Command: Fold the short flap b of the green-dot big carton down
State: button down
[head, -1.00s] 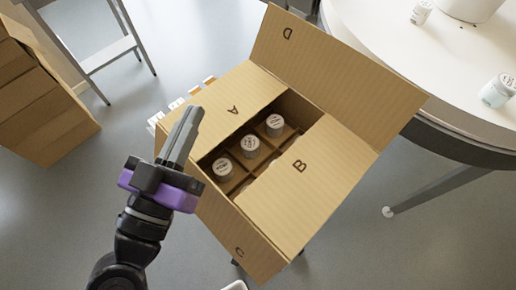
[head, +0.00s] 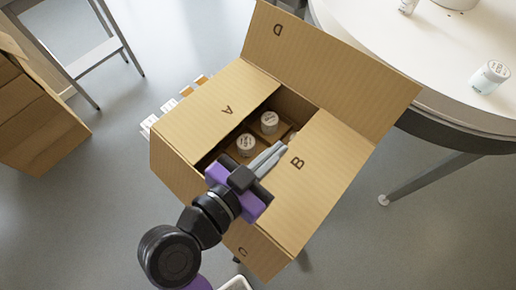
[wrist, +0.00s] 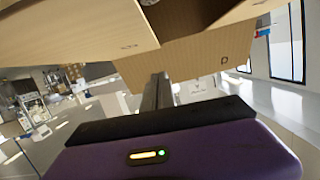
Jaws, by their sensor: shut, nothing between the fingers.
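The big cardboard carton (head: 175,172) stands in the middle of the head view with jars in its divided inside. Flap B (head: 318,165) lies folded inward over the right part of the opening. Flap A (head: 222,108) lies folded inward over the left part. Flap D (head: 330,68) stands up and outward at the far side, and it also shows in the wrist view (wrist: 190,58). Flap C (head: 258,258) hangs outward at the near side. My gripper (head: 278,150) is shut and empty, its tips over the gap beside flap B's inner edge. A green dot is not visible.
A round white table (head: 440,60) with a small jar (head: 491,77) stands at the upper right. Other cartons (head: 38,125) stand at the left, near a grey stool (head: 95,62).

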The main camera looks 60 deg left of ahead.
aim_at(310, 173)
jog(key=shift+x, duration=1)
notch_tip(310, 173, down, 2)
jog(key=shift+a+f, duration=0.1)
jog(key=shift+f, duration=0.9)
